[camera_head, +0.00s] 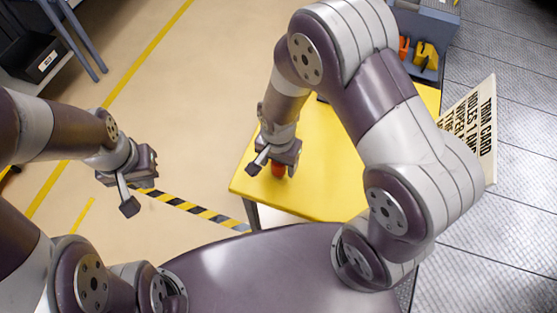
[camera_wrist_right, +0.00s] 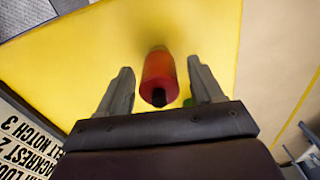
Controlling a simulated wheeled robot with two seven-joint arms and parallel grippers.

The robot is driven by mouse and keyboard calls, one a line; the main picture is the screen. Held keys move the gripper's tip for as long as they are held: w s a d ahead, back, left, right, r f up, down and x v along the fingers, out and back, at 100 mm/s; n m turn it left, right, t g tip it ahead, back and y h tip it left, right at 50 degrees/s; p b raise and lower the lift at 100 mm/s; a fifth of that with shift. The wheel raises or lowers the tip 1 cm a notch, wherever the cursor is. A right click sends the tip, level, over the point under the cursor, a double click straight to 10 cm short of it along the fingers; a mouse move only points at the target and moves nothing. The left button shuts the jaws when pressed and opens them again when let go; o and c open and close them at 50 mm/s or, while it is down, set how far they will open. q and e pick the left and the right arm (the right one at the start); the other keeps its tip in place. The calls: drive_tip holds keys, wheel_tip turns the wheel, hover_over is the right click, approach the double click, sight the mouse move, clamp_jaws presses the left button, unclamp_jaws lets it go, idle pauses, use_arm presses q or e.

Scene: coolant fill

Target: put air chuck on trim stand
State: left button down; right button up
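A red cylinder with a black tip (camera_wrist_right: 160,78), which may be the air chuck, is over the yellow table top in the right wrist view. It also shows as a red-orange patch (camera_head: 279,170) under my right gripper in the head view. My right gripper (camera_wrist_right: 160,85) is open, with one finger on each side of the red cylinder and visible gaps to it. A small green bit shows beside its right finger. My left gripper (camera_head: 133,200) hangs over the floor, away from the table; its opening is unclear. I cannot identify the trim stand for certain.
The yellow table (camera_head: 325,190) has clear surface around the red thing. A blue-grey bin (camera_head: 425,25) with orange and yellow items stands at its far right. A printed trim card (camera_head: 478,125) is tilted at the right, partly behind my right arm. Striped tape (camera_head: 195,209) marks the floor.

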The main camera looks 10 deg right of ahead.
wheel_tip(320, 180, up, 12)
drive_tip(key=p, duration=0.1)
drive_tip(key=s+d+r+n+t, duration=0.1)
drive_tip(key=s+d+n, duration=0.2)
drive_tip(key=d+n, duration=0.5)
drive_tip(key=shift+s+d+r, duration=0.2)
drive_tip(key=shift+d+r, duration=0.1)
drive_tip(key=shift+d, duration=0.05)
idle(0.8)
